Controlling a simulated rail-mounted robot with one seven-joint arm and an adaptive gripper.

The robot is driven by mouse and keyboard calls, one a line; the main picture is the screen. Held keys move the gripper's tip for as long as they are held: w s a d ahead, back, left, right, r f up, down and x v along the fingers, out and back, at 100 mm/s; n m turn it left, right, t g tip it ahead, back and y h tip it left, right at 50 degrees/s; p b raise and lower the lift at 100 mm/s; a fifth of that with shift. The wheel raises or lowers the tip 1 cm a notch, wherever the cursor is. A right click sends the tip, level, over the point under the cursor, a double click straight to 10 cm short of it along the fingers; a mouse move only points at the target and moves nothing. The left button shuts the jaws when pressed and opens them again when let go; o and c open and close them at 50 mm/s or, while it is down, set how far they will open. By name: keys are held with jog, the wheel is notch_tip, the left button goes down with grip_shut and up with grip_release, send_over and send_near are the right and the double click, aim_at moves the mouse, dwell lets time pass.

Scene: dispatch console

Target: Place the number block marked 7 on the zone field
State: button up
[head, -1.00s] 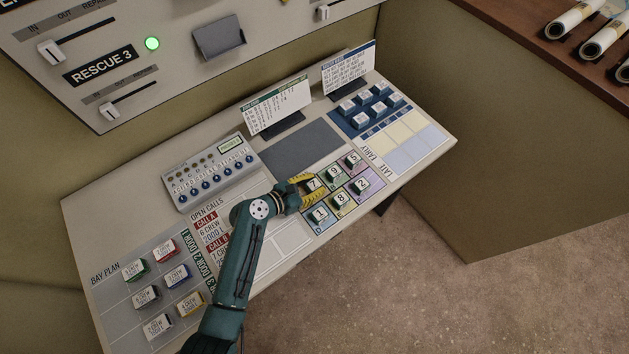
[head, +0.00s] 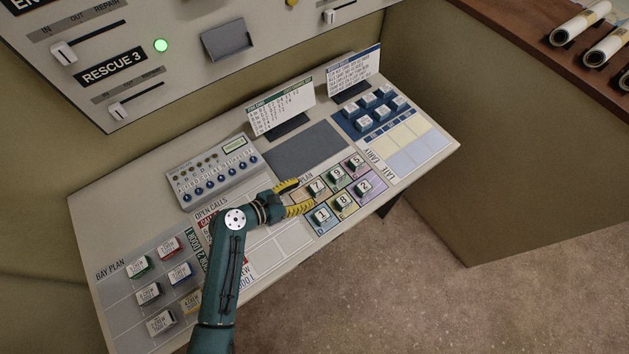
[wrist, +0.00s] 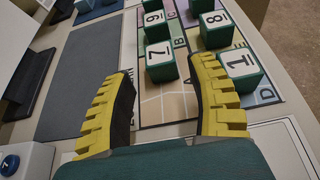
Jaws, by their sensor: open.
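The number block marked 7 (head: 316,189) is a green block with a white top, standing upright among similar blocks on a coloured, lettered grid (head: 301,226). In the wrist view block 7 (wrist: 160,64) sits ahead of the fingers, at the far part of a tan cell (wrist: 165,104) with pale lines. My gripper (head: 298,197) has yellow fingers, spread apart and empty, just left of block 7. In the wrist view the gripper (wrist: 168,95) shows bare tan surface between its fingers. I cannot tell which field is the zone field.
Block 1 (wrist: 240,70) stands close beyond the right finger. Block 8 (wrist: 215,30) and block 9 (wrist: 154,22) stand farther back. A dark grey pad (head: 304,148) lies clear behind the grid. A switch box (head: 213,168) and crew blocks (head: 180,273) are to the left.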

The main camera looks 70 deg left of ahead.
jog(key=v, duration=0.5)
jog(key=shift+s+d+r, duration=0.15)
jog(key=shift+s+r, duration=0.05)
jog(key=shift+s, duration=0.15)
